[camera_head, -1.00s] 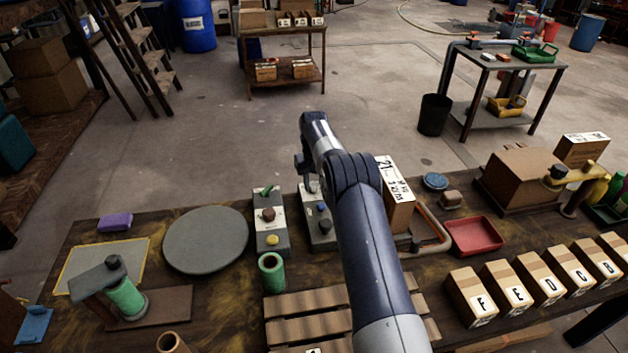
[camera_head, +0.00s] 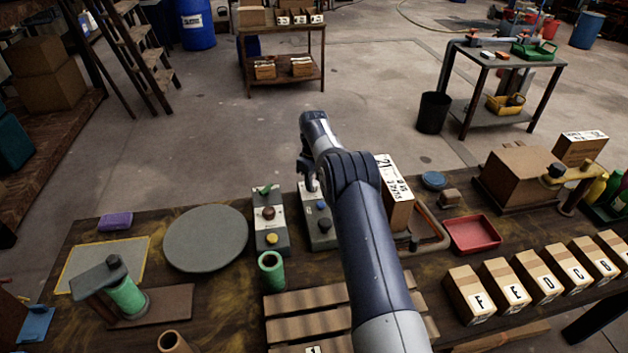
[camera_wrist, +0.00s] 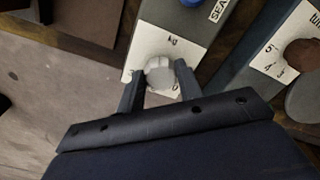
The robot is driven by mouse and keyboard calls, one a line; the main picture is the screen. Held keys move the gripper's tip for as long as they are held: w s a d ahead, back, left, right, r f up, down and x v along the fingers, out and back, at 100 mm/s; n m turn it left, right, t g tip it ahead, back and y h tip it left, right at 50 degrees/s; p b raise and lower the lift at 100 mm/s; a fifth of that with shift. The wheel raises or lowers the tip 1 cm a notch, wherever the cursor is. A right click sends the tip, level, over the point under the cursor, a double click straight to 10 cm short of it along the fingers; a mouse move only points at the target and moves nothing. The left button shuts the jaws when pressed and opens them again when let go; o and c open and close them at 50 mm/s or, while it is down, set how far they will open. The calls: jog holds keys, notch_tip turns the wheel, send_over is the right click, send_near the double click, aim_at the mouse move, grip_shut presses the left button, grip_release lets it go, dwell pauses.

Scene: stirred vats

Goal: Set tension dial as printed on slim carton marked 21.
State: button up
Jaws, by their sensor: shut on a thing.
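The slim carton marked 21 (camera_head: 398,205) stands upright on the bench, right of my arm; its smaller print is too small to read surely. My gripper (camera_wrist: 160,80) is shut on a pale grey dial (camera_wrist: 159,71), with one finger on each side. The dial sits on a white plate with dark marks on a grey box (camera_wrist: 190,30). The plate's lettering looks like "kg", but I cannot read the scale or the dial's setting. In the head view this box (camera_head: 320,232) has a blue button, and my gripper (camera_head: 308,183) is at its far end, hiding the dial.
A neighbouring box (camera_head: 270,228) has a brown-red dial (camera_wrist: 302,53) and a yellow button. A round grey plate (camera_head: 205,238) lies left of it. A green cylinder (camera_head: 271,271) stands in front. A bent copper-coloured pipe (camera_head: 432,232) and red tray (camera_head: 473,235) are at right.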

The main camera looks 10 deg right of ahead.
aim_at(314, 183)
dwell(0.3)
jog(key=o, duration=1)
jog(key=shift+r, duration=0.1)
notch_tip(314, 183, up, 11)
jog(key=shift+f, duration=0.2)
notch_tip(314, 183, down, 11)
jog(key=shift+r, duration=0.1)
dwell(0.7)
